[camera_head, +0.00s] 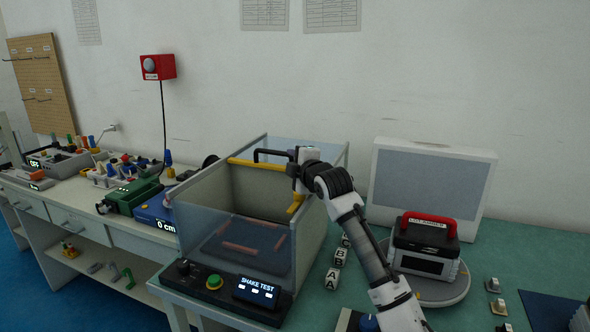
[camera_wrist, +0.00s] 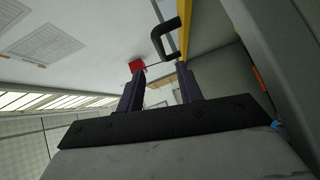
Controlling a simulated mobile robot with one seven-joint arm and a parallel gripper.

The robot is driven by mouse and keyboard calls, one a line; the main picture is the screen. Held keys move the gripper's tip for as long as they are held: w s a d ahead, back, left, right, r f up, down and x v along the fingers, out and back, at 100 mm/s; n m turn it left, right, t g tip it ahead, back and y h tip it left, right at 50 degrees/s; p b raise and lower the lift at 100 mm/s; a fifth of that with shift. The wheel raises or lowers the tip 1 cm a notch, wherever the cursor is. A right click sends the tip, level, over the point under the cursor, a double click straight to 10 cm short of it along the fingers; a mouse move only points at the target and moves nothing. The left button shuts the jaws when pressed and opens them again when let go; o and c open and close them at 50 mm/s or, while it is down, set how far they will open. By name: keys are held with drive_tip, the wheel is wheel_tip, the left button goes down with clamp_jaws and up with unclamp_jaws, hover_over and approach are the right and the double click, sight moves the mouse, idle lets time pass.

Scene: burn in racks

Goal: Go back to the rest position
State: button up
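My gripper (camera_head: 296,166) is at the upper right of the clear-walled shake test box (camera_head: 229,262), beside the black handle (camera_head: 270,152) on its yellow-edged panel. In the wrist view, the two dark fingers of my gripper (camera_wrist: 160,72) stand apart with nothing between them. The black handle (camera_wrist: 158,40) shows just beyond the fingertips, along the yellow edge (camera_wrist: 184,28). Whether a finger touches the handle cannot be told. My arm reaches up from the bottom right of the head view.
A device with a red handle (camera_head: 429,224) sits on a round grey plate (camera_head: 448,291) at right, before a white panel (camera_head: 470,190). Lettered blocks (camera_head: 333,279) stand beside the box. A cluttered bench lies at left, with a red wall box (camera_head: 158,67) above.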

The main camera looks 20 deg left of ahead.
drive_tip(key=shift+s+d+r, duration=0.1)
drive_tip(key=shift+s+d, duration=0.35)
drive_tip(key=shift+s, duration=0.05)
drive_tip(key=shift+a, duration=0.1)
